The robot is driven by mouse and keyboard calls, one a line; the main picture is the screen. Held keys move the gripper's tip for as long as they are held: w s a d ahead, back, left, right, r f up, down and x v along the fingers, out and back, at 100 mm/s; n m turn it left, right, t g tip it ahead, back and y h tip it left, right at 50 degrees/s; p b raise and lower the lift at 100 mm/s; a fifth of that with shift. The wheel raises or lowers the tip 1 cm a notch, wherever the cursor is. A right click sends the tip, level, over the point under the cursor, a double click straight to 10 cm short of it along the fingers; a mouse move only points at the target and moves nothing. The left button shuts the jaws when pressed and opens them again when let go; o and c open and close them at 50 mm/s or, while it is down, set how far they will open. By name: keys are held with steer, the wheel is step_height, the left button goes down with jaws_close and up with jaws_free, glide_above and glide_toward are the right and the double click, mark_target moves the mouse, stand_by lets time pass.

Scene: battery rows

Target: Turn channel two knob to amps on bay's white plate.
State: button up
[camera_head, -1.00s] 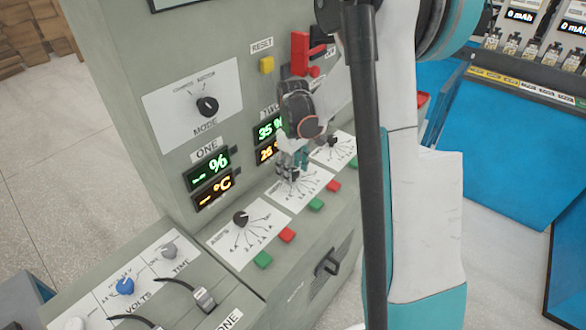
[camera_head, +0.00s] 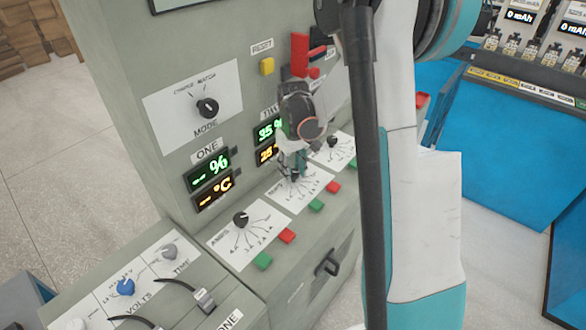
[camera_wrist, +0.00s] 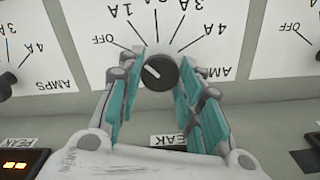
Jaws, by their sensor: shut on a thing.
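The channel two knob (camera_wrist: 159,72) is black and round, on a white plate (camera_wrist: 226,50) marked OFF, several amp values and AMPS. In the wrist view its white mark points up and left, roughly toward the OFF line. My gripper (camera_wrist: 160,88) has its teal finger pads on both sides of the knob and is shut on it. In the head view my gripper (camera_head: 292,168) reaches down to the middle white plate (camera_head: 312,190) and mostly hides the knob.
The channel one knob (camera_head: 240,219) stands on the neighbouring plate at left, and another knob (camera_head: 332,141) at right. Green (camera_head: 316,205) and red (camera_head: 334,188) buttons line the front edge. Lit displays (camera_head: 265,131) and a red handle (camera_head: 301,55) are close to my gripper.

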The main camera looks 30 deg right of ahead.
mark_target(293, 172)
steer(key=shift+m, duration=1.1)
steer(key=o, duration=1.1)
steer(key=shift+c, duration=0.2)
step_height(293, 172, up, 12)
